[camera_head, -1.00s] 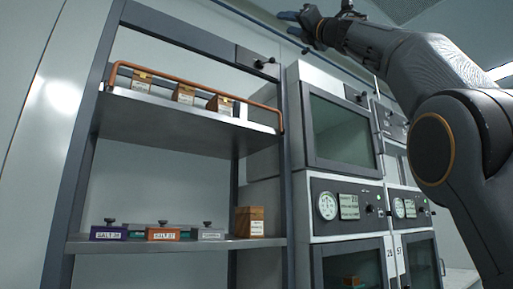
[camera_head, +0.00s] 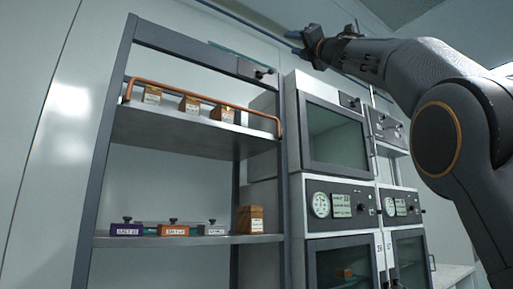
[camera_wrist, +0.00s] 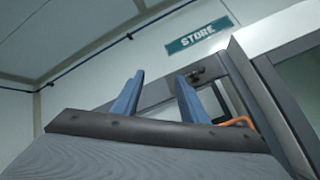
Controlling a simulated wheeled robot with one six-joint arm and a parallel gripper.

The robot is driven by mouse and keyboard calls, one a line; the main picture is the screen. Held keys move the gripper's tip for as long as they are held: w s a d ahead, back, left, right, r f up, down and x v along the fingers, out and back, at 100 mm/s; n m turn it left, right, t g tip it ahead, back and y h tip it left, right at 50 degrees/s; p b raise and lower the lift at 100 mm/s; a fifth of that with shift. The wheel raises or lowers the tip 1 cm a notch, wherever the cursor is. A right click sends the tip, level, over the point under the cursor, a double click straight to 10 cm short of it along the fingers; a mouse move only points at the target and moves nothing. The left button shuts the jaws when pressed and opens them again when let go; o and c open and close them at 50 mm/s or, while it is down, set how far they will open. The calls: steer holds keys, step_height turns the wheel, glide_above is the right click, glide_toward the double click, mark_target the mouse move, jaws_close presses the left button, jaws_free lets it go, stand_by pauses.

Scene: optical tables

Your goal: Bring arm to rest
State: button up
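My arm (camera_head: 425,75) reaches up from the right side of the head view, with my gripper (camera_head: 292,42) at its far end, high above the cabinets and pointing left. In the wrist view the two blue fingers of my gripper (camera_wrist: 160,98) stand well apart with nothing between them. Behind them are the wall and part of a frame, so the gripper is open and empty. It touches nothing that I can see.
A shelf rack (camera_head: 180,135) stands at left with small wooden boxes (camera_head: 190,104) on top behind a copper rail and labelled boxes (camera_head: 173,229) below. Glass-door cabinets (camera_head: 335,135) stand beside it. A STORE sign (camera_wrist: 198,34) hangs on the wall in the wrist view.

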steer(key=w+d+f+m+h, duration=0.4)
steer(key=w+f+m+h, duration=0.3)
steer(key=f, duration=0.5)
steer(key=w+d+f+m+h, duration=0.3)
steer(key=w+f+m+h, duration=0.2)
steer(key=w+f+m, duration=0.6)
steer(key=s+d+f+m+g+h+p, duration=0.15)
steer(key=f+m+g, duration=0.25)
steer(key=f, duration=1.4)
steer(key=d+f+m+g+h+b, duration=0.15)
steer(key=f+m+g, duration=0.25)
steer(key=f, duration=1.3)
steer(key=s+f+m+g+p, duration=0.1)
steer(key=s+f+m+g, duration=0.15)
steer(key=s+f, duration=0.55)
steer(key=s+f+m+g, duration=0.1)
steer(key=s+f+g, duration=0.25)
steer(key=f, duration=0.75)
steer(key=s+f+m+g+p, duration=0.1)
steer(key=s+f+m+g, duration=0.1)
steer(key=s+f, duration=0.65)
steer(key=s+a+f+m+g, duration=0.1)
steer(key=s+f+m+g, duration=0.1)
steer(key=s+f, duration=0.6)
steer(key=s+a+f+m+g, duration=0.2)
steer(key=s+f, duration=0.6)
steer(key=s, duration=0.8)
steer(key=shift+s+a+f+g+y, duration=0.2)
steer(key=shift+s+f+g+y, duration=0.1)
steer(key=shift+g, duration=0.9)
